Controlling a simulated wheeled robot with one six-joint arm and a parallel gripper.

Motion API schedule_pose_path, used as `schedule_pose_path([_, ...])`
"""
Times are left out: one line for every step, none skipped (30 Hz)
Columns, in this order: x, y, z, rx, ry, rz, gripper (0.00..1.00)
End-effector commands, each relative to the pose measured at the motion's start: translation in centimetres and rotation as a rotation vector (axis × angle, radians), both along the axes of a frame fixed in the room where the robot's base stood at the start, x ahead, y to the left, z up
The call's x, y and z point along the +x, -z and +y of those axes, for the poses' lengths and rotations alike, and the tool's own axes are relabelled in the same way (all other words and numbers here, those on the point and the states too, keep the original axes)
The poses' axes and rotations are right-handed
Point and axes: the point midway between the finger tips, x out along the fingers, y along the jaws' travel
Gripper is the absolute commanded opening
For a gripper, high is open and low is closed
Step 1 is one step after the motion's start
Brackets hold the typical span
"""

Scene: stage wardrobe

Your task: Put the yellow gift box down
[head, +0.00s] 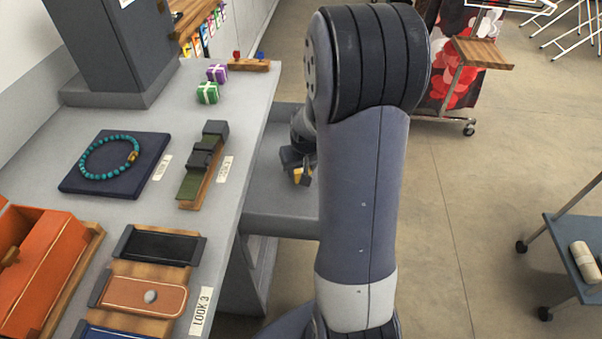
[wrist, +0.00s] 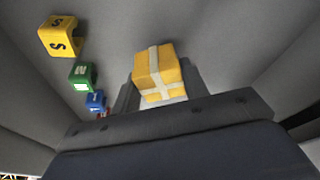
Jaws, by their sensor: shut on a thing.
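The yellow gift box (wrist: 158,72) with a pale ribbon is between the fingers of my gripper (wrist: 160,88) in the wrist view. My gripper is shut on it. In the head view my gripper (head: 297,168) and a part of the yellow gift box (head: 303,176) show beside the counter, over a lower grey surface (head: 280,205). My arm hides the right part of that surface. I cannot tell whether the box touches anything below it.
A bracelet on a dark pad (head: 75,183) and a strap on a stand (head: 203,165) lie nearer. The wrist view shows yellow (wrist: 60,36), green (wrist: 82,75) and blue (wrist: 95,100) blocks.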

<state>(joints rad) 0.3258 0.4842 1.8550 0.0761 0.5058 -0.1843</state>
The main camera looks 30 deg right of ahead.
Motion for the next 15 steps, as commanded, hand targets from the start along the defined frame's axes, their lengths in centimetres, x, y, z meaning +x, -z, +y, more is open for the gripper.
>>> schedule_pose_path([0.0, 1.0, 0.0, 0.002, 0.0, 0.003, 0.2])
schedule_pose_path([0.0, 1.4, 0.0, 0.002, 0.0, 0.004, 0.2])
schedule_pose_path([0.0, 1.7, 0.0, 0.0, -0.001, 0.002, 0.2])
schedule_pose_path([0.0, 2.0, 0.0, 0.0, -0.001, 0.002, 0.2])
schedule_pose_path([0.0, 2.1, 0.0, 0.0, -0.001, 0.002, 0.2])
schedule_pose_path([0.0, 2.2, 0.0, 0.0, -0.001, 0.001, 0.2])
schedule_pose_path([0.0, 2.2, 0.0, 0.0, -0.001, 0.001, 0.2])
schedule_pose_path([0.0, 2.2, 0.0, 0.0, -0.001, 0.0, 0.2])
schedule_pose_path([0.0, 2.1, 0.0, 0.0, -0.001, 0.0, 0.2])
schedule_pose_path([0.0, 2.1, 0.0, 0.0, -0.001, 0.0, 0.2])
schedule_pose_path([0.0, 2.1, 0.0, 0.0, -0.001, 0.0, 0.2])
schedule_pose_path([0.0, 2.1, 0.0, 0.0, -0.001, 0.0, 0.2])
schedule_pose_path([0.0, 2.2, 0.0, 0.0, -0.001, 0.0, 0.2])
schedule_pose_path([0.0, 2.3, 0.0, 0.0, -0.001, 0.0, 0.2])
schedule_pose_path([0.0, 2.4, 0.0, 0.0, -0.001, 0.0, 0.2])
